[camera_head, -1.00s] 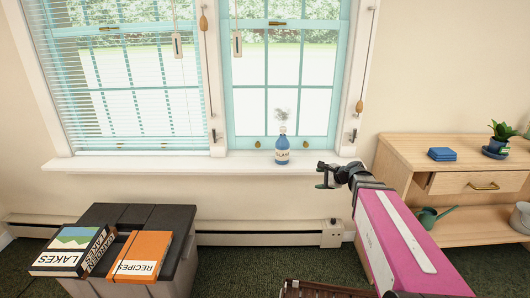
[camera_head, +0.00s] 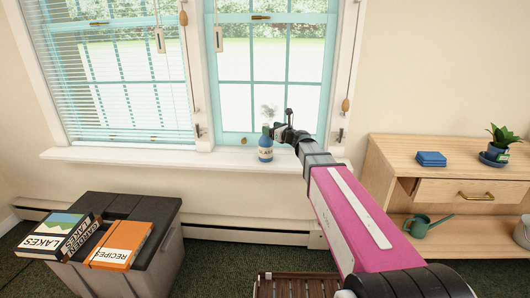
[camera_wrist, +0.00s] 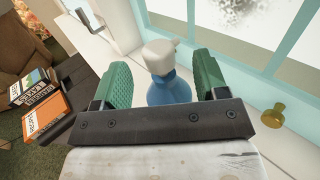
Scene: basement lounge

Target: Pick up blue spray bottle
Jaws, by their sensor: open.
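The blue spray bottle (camera_head: 265,151) has a pale top and a label, and stands upright on the white windowsill. My gripper (camera_head: 278,128) is at the bottle's upper part, reaching in from the right. In the wrist view my gripper (camera_wrist: 160,85) is open, with one green-padded finger on each side of the bottle (camera_wrist: 168,88). The white spray head and blue shoulder show between the fingers, and gaps are visible on both sides. The bottle's lower part is hidden in the wrist view by the gripper's dark crossbar.
The windowsill (camera_head: 110,156) is otherwise clear, with window panes close behind. A brass knob (camera_wrist: 273,114) is at the wrist view's right. A dark-lidded box (camera_head: 160,215) bears books at lower left. A wooden cabinet (camera_head: 400,152) stands right with a plant (camera_head: 497,145) and blue coasters (camera_head: 431,159).

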